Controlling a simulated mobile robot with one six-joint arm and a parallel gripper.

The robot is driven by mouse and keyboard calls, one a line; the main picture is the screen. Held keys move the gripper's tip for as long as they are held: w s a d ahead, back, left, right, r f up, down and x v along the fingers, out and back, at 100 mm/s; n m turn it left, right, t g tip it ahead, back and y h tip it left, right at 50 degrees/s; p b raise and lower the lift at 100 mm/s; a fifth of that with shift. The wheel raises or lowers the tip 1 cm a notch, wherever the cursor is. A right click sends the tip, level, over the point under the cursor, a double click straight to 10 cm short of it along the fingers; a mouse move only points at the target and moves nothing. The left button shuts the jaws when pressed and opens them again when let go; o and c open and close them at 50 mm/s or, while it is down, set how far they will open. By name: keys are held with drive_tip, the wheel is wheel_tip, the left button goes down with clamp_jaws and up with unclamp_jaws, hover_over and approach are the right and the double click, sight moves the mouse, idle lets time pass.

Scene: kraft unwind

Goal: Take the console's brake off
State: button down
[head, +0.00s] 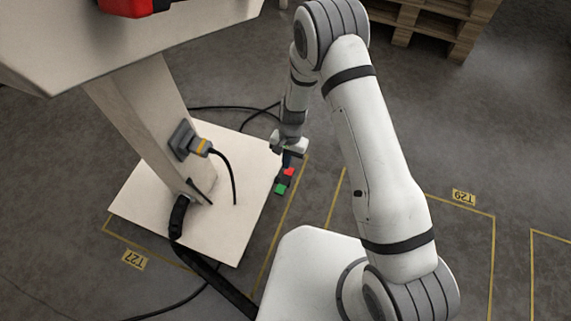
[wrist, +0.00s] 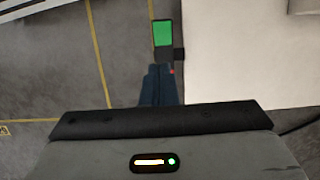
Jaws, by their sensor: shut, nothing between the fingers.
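The console (head: 150,120) is a pale pedestal on a flat white base plate (head: 232,215). At the plate's right edge is a small dark brake fitting with a red pad (head: 289,171) and a green pad (head: 280,188). The green pad also shows in the wrist view (wrist: 163,33), beside the plate (wrist: 235,60); only a sliver of red (wrist: 172,71) shows there, by my fingertips. My gripper (head: 287,162) points down just over the red pad, its dark blue fingers (wrist: 160,75) shut and empty. I cannot tell whether they touch the pad.
A grey plug (head: 198,146) with a cable sits in the console's column. Black cables (head: 215,280) run across the floor. Yellow floor lines mark bays labelled T27 (head: 134,260) and T29 (head: 463,197). A wooden pallet (head: 440,25) stands at the back right. A red object (head: 130,6) is on the console top.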

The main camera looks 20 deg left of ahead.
sight(283, 188)
drive_tip(key=b+x, duration=0.4)
drive_tip(key=x, duration=0.7)
drive_tip(key=shift+f+b, duration=0.15)
drive_tip(key=shift+b, duration=0.15)
